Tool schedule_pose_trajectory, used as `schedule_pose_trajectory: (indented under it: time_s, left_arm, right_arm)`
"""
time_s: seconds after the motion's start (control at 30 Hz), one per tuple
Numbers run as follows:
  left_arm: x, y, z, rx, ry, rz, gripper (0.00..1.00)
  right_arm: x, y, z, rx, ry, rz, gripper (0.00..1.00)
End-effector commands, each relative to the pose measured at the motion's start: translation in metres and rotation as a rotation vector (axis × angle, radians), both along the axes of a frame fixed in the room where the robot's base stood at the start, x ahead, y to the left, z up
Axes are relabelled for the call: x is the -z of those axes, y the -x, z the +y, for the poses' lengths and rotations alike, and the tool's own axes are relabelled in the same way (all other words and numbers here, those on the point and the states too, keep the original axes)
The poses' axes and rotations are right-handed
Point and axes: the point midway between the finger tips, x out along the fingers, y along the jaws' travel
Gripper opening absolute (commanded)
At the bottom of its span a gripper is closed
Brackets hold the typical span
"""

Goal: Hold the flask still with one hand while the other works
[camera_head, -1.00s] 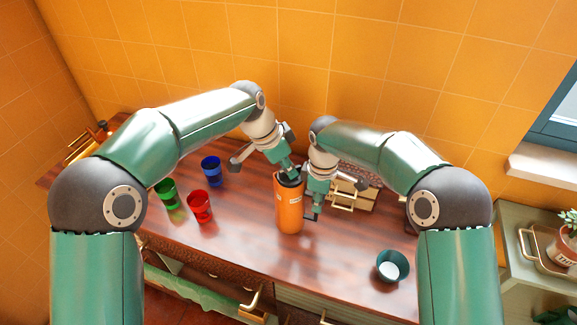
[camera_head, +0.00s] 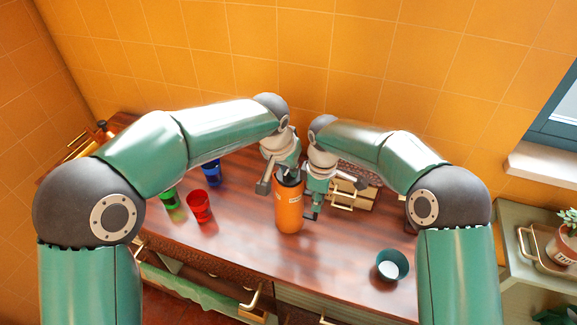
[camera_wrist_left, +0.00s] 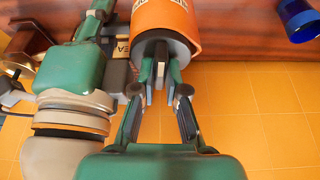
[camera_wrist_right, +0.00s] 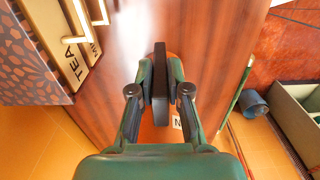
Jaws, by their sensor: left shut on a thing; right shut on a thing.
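The orange flask (camera_head: 289,210) stands upright on the wooden counter, with a dark top (camera_head: 288,180). My left gripper (camera_head: 288,172) comes down from above and is shut at the flask's dark top.
A labelled drawer box (camera_head: 353,196) stands right. A teal bowl (camera_head: 393,266) sits near the front right. The front middle counter is clear.

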Motion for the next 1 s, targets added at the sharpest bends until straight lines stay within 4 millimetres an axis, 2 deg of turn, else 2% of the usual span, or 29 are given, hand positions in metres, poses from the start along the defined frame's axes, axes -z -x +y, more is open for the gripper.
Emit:
schedule_pose_trajectory:
  time_s: [0.4,0.9,0.93,1.0]
  left_arm:
    - [-0.0014,-0.0006,-0.0005,-0.202,0.001,-0.003,0.0]
    - [-0.0015,-0.0007,-0.0003,-0.227,0.002,-0.004,0.0]
    - [-0.0015,-0.0007,-0.0003,-0.227,0.002,-0.004,0.14]
    - [-0.0015,-0.0006,-0.0004,-0.226,0.003,-0.003,0.23]
  right_arm:
    - [-0.0001,0.0004,-0.0007,0.001,0.002,0.002,0.0]
    - [0.0002,0.0005,-0.0009,0.001,0.002,0.003,0.0]
    - [0.0002,0.0005,-0.0009,0.001,0.002,0.003,0.0]
    - [0.0002,0.0005,-0.001,0.0,0.002,0.003,0.0]
